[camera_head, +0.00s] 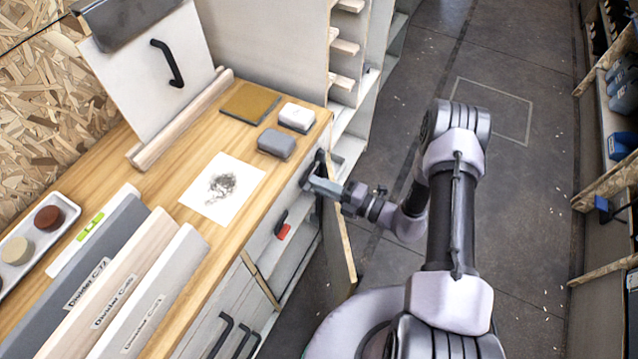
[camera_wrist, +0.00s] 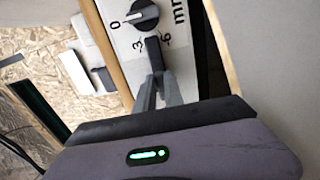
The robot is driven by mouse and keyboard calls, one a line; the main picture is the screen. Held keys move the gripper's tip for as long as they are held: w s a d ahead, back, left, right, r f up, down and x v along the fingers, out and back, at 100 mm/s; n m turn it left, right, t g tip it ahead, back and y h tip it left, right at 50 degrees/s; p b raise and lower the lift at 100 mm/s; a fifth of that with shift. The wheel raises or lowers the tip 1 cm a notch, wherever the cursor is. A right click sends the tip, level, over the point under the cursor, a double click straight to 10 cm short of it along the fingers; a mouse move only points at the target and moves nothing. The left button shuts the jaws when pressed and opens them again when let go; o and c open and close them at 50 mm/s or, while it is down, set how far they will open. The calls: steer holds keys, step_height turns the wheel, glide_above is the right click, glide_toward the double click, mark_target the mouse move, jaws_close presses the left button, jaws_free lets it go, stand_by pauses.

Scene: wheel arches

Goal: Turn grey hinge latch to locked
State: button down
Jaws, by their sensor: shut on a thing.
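My gripper (camera_head: 322,185) is at the front face of the wooden-topped cabinet, near its right end. In the wrist view its two grey fingers (camera_wrist: 157,88) are close together, shut on a black tab (camera_wrist: 153,50). Just beyond the tab is a round black knob (camera_wrist: 143,15) with a white pointer line, on a pale panel marked 0, 3, 6 and mm. A black latch with a red end (camera_head: 282,229) is on the cabinet front, left of my gripper. I cannot tell which part is the grey hinge latch; no locked mark is readable.
On the wooden worktop (camera_head: 172,205) are a grey block (camera_head: 276,143), a white block (camera_head: 297,117), a stained paper (camera_head: 222,188) and several long dividers. A white panel with a black handle (camera_head: 167,63) stands at the back. The floor (camera_head: 500,190) to the right is clear.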

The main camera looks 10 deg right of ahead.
steer(key=c, duration=1.4)
jaws_free()
steer(key=shift+c, duration=0.2)
steer(key=p+v, duration=0.3)
steer(key=v, duration=1.4)
steer(key=shift+d, duration=0.2)
steer(key=shift+s, duration=0.2)
